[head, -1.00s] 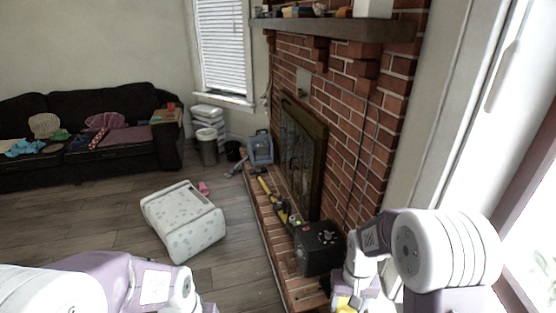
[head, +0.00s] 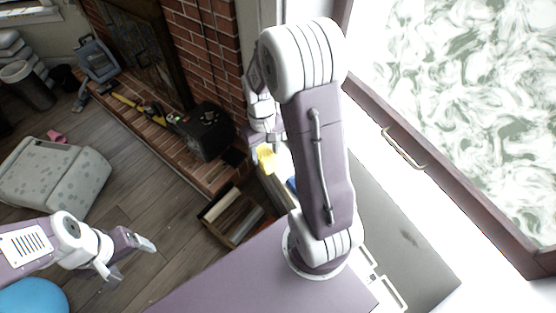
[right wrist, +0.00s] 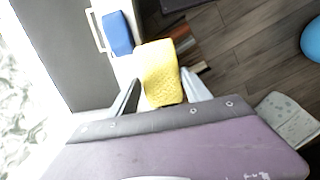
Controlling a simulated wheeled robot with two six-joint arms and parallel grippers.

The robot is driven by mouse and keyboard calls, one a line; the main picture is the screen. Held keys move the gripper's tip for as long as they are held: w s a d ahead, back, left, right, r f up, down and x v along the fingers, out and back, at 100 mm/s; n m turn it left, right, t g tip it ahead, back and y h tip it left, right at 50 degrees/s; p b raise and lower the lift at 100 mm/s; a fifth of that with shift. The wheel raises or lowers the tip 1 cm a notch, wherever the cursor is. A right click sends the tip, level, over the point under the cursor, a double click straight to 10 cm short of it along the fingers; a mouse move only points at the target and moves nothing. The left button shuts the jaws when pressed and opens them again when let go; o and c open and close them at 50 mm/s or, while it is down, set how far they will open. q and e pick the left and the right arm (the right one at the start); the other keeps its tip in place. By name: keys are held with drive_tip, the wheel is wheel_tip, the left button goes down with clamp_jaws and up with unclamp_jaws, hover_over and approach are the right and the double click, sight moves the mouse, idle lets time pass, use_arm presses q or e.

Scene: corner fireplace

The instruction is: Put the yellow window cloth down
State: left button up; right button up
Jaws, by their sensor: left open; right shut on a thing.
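The yellow window cloth (head: 267,158) shows in the head view just below the right gripper, left of my right arm. In the right wrist view the cloth (right wrist: 160,72) looks like a yellow, dimpled block between the fingers. My right gripper (right wrist: 160,95) is shut on its near end; the far end sticks out. The cloth appears over or beside a pale surface; I cannot tell if they touch. My left gripper (head: 128,258) is open and empty above the floor at the lower left of the head view.
A blue item (right wrist: 117,33) lies on the pale surface beside the cloth. A low wooden crate (head: 230,213) stands on the floor by the brick hearth. A black box (head: 205,130) sits on the hearth. A spotted pouf (head: 55,172) and blue ball (head: 35,297) are left. A window (head: 460,90) is right.

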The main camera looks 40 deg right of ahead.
drive_tip(key=s+d+f+m+b, duration=0.2)
drive_tip(key=s+d+m, duration=0.1)
drive_tip(key=d, duration=0.4)
drive_tip(key=s+d+f+m+b, duration=0.2)
drive_tip(key=d+b, duration=0.1)
drive_tip(key=d, duration=0.4)
drive_tip(key=w+a+f, duration=0.1)
drive_tip(key=w+f, duration=0.1)
drive_tip(key=w, duration=0.1)
drive_tip(key=w+a+f, duration=0.2)
drive_tip(key=w, duration=0.2)
drive_tip(key=w+a+f, duration=0.1)
drive_tip(key=w+f, duration=0.2)
drive_tip(key=shift+w+a, duration=0.15)
drive_tip(key=shift+w, duration=0.25)
wheel_tip(320, 180, down, 4)
drive_tip(key=shift+s+r+b, duration=0.1)
drive_tip(key=shift+r+b, duration=0.1)
drive_tip(key=shift+b, duration=0.4)
drive_tip(key=shift+f, duration=0.25)
drive_tip(key=o, duration=1.5)
drive_tip(key=shift+f, duration=0.1)
